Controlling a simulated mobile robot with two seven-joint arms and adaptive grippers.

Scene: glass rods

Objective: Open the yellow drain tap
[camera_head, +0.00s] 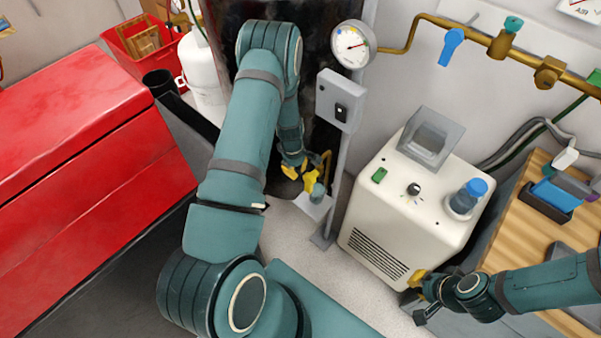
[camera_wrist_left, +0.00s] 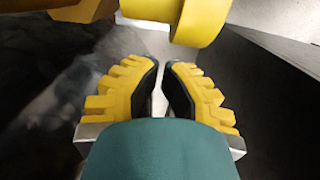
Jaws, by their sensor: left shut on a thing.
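The yellow drain tap (camera_head: 311,181) sits low at the foot of the dark cylinder, beside a grey post. In the left wrist view a yellow rounded part of the tap (camera_wrist_left: 201,20) is just beyond my fingertips. My left gripper (camera_head: 294,168) is at the tap.
The cream machine (camera_head: 388,210) stands right of the post, below a pressure gauge (camera_head: 352,45) and brass pipe (camera_head: 475,37). A grey switch box (camera_head: 340,100) is on the post. A red chest (camera_head: 70,130) fills the left. A wooden bench (camera_head: 535,225) is at the right.

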